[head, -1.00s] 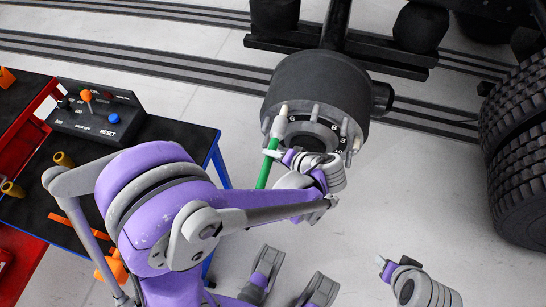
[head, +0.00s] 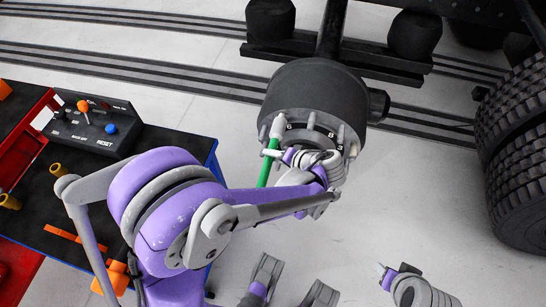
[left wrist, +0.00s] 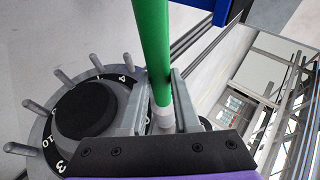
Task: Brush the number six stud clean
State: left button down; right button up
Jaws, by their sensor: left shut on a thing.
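The dark wheel hub (head: 312,95) shows in the head view with a ring of pale studs and white numbers on its face. My left gripper (head: 274,153) is shut on a green-handled brush (head: 265,170), in front of the hub's lower left. The brush's pale head (head: 277,127) points up over the stud beside the number 6 and hides that stud; I cannot tell whether they touch. In the left wrist view the green handle (left wrist: 152,45) runs between the fingers, with the hub face (left wrist: 48,130) at left. My right gripper (head: 383,271) is at the lower right, too small to read.
A black-topped table (head: 45,205) at the left carries a control box (head: 90,127) with a RESET label, orange parts and yellow cylinders. Large tyres (head: 520,150) stand at the right. The floor between the hub and the tyres is clear.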

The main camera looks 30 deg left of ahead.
pick_arm(q)
jog(key=shift+w+a, duration=0.15)
jog(key=shift+w, duration=0.6)
dwell(0.3)
jog(key=shift+s+d, duration=0.25)
jog(key=shift+s, duration=0.7)
jog(key=shift+s+d, duration=0.2)
jog(key=shift+s, duration=0.7)
jog(key=shift+w, duration=0.1)
jog(key=shift+w+a, duration=0.25)
jog(key=shift+w, duration=0.65)
jog(key=shift+w+a, duration=0.2)
jog(key=shift+w, duration=0.7)
